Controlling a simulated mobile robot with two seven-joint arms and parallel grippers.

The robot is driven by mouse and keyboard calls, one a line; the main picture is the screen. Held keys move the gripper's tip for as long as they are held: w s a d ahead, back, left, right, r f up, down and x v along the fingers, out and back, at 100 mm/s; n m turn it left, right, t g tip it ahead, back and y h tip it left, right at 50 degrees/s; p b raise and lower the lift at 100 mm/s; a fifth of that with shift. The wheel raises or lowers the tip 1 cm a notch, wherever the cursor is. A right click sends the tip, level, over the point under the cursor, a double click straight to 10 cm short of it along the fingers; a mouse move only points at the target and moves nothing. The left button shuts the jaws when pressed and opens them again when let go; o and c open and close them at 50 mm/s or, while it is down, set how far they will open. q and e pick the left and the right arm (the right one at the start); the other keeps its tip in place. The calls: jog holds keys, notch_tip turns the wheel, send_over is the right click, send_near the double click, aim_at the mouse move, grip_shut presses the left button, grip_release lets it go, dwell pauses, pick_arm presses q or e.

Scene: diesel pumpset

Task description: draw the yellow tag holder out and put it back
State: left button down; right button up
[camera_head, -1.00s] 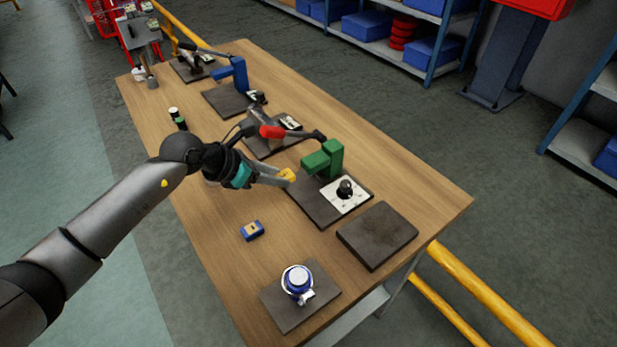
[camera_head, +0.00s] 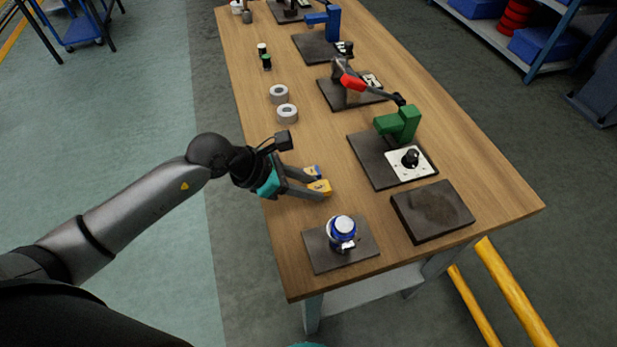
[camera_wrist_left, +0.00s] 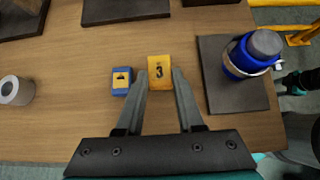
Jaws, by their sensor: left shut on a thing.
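The yellow tag holder (camera_head: 321,186), a small yellow block, is between the fingers of my left gripper (camera_head: 319,188). In the left wrist view the yellow tag holder (camera_wrist_left: 160,70) bears a black 3, and the fingers of my left gripper (camera_wrist_left: 160,82) are shut on its sides. It is over the front left part of the wooden table; I cannot tell if it touches the top. A dark and teal part at the right edge of the wrist view may be my right gripper; its fingers are unclear.
A blue block (camera_wrist_left: 122,80) with a yellow label stands just left of the holder. A blue round device (camera_head: 341,229) sits on a dark plate to the front right. Two grey rings (camera_head: 287,112) lie behind. A green fixture (camera_head: 399,124) and a dark slab (camera_head: 432,211) stand right.

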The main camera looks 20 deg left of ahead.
pick_arm(q)
jog(key=shift+f+b, duration=0.8)
jog(key=shift+f, duration=0.25)
jog(key=shift+f, duration=0.2)
dwell(0.4)
jog(key=shift+c, duration=2.3)
grip_release()
jog(key=shift+a+r, duration=0.1)
jog(key=shift+p+v, duration=1.5)
jog(key=shift+v, duration=0.9)
